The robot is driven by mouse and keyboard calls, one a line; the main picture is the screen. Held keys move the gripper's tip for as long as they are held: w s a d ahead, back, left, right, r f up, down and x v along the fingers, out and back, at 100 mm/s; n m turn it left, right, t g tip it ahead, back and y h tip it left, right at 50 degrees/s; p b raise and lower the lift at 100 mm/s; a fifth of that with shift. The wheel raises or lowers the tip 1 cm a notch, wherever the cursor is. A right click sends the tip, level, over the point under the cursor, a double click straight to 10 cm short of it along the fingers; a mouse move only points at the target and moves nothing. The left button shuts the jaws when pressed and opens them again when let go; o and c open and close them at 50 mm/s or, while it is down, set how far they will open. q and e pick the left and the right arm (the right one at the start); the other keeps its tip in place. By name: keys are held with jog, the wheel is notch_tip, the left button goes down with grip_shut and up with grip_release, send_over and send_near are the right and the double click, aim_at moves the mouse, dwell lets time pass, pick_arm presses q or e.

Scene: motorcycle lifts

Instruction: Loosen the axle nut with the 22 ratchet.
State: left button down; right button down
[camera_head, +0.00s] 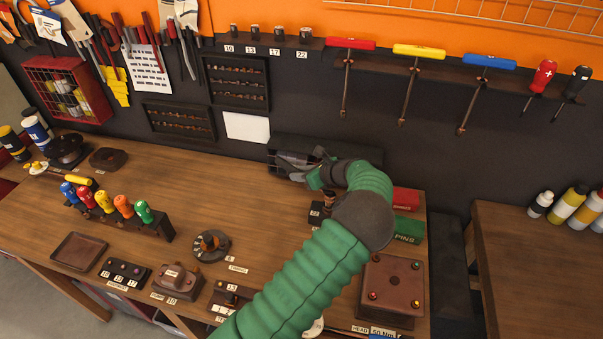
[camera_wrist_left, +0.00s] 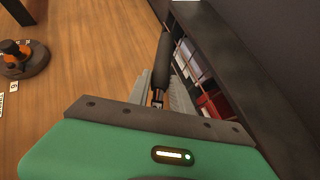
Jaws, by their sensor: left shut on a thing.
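My left gripper (camera_head: 314,178) is at the back of the workbench, by a dark open box against the wall. The left wrist view shows its ribbed fingers (camera_wrist_left: 178,95) shut on a tool with a long dark handle (camera_wrist_left: 163,60) and a copper-coloured part near the fingers. I cannot tell whether this is the 22 ratchet; its far end is not clear. A round dark hub with an orange-brown centre (camera_head: 211,244) sits on the bench, left of my arm; it also shows in the left wrist view (camera_wrist_left: 20,58). I cannot make out which part is the axle nut. My right gripper is out of view.
Sockets labelled 10 to 22 (camera_head: 268,36) stand on the wall ledge. A dark box (camera_head: 330,151) is at the bench's back. A screwdriver rack (camera_head: 150,221), an empty tray (camera_head: 78,251), a brown block (camera_head: 391,288) and a green PINS box (camera_head: 407,228) stand on the bench.

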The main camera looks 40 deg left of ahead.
pick_arm(q)
jog(key=shift+f+p, duration=0.2)
jog(key=shift+p, duration=0.1)
dwell(0.7)
jog(key=s+n+g+p, duration=0.1)
jog(key=s+n+g, duration=0.1)
jog(key=s, duration=0.1)
jog(key=shift+d+n+g, duration=0.15)
jog(key=shift+n+g, duration=0.25)
jog(key=shift+s+d+f+n+g+h+p, duration=0.15)
jog(key=shift+s+d+n+g+h, duration=0.15)
jog(key=shift+s+n+g, duration=0.4)
jog(key=shift+s+d+r+n+g+h+p, duration=0.1)
jog(key=shift+s+d+n+g+h+p, duration=0.15)
jog(key=shift+s+n+g, duration=0.5)
jog(key=shift+w, duration=0.1)
